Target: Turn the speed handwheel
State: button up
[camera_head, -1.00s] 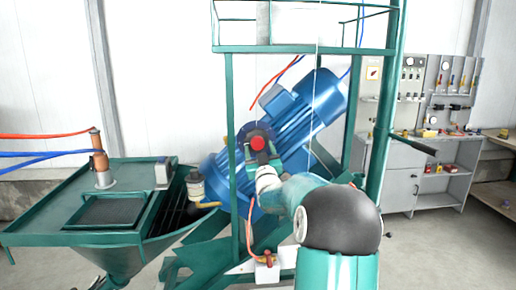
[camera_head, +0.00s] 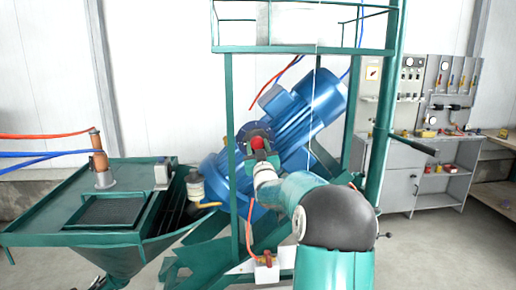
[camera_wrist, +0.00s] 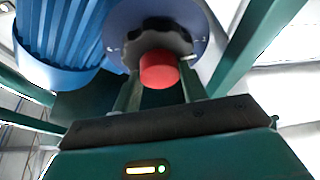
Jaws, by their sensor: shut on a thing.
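The speed handwheel (camera_wrist: 150,40) is a dark lobed wheel with a red central knob (camera_wrist: 158,70), in front of a blue-grey round plate (camera_wrist: 205,40). My gripper (camera_wrist: 159,76) is shut on the handwheel, one finger on each side of the red knob in the wrist view. In the head view the red knob (camera_head: 258,143) shows at the end of my arm, below the big blue motor (camera_head: 312,105).
A green frame (camera_head: 230,120) with upright posts surrounds the motor. A green hopper (camera_head: 110,215) stands at the left with hoses above it. A grey tool panel and cabinet (camera_head: 405,170) stand at the right. Open floor lies at the lower right.

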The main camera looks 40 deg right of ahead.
jog(key=shift+m, duration=0.3)
jog(key=m+g+h, duration=0.1)
jog(key=m, duration=0.2)
jog(key=m+g+h, duration=0.1)
jog(key=m, duration=0.2)
jog(key=shift+w+a+h, duration=0.1)
jog(key=shift+a+h, duration=0.05)
jog(key=shift+h, duration=0.25)
jog(key=m+g+h, duration=0.1)
jog(key=m, duration=0.3)
jog(key=m+g+h, duration=0.1)
jog(key=m+g, duration=0.1)
jog(key=m, duration=0.2)
jog(key=shift+a+r, duration=0.1)
jog(key=m+g, duration=0.1)
jog(key=m, duration=0.2)
jog(key=m+g, duration=0.2)
jog(key=m, duration=0.1)
jog(key=shift+r, duration=0.1)
jog(key=shift+r+m+g+y, duration=0.1)
jog(key=shift+m+g+y, duration=0.5)
jog(key=shift+m, duration=1.5)
jog(key=o, duration=1)
jog(key=shift+w, duration=0.1)
jog(key=shift+c, duration=0.2)
jog(key=shift+a, duration=0.15)
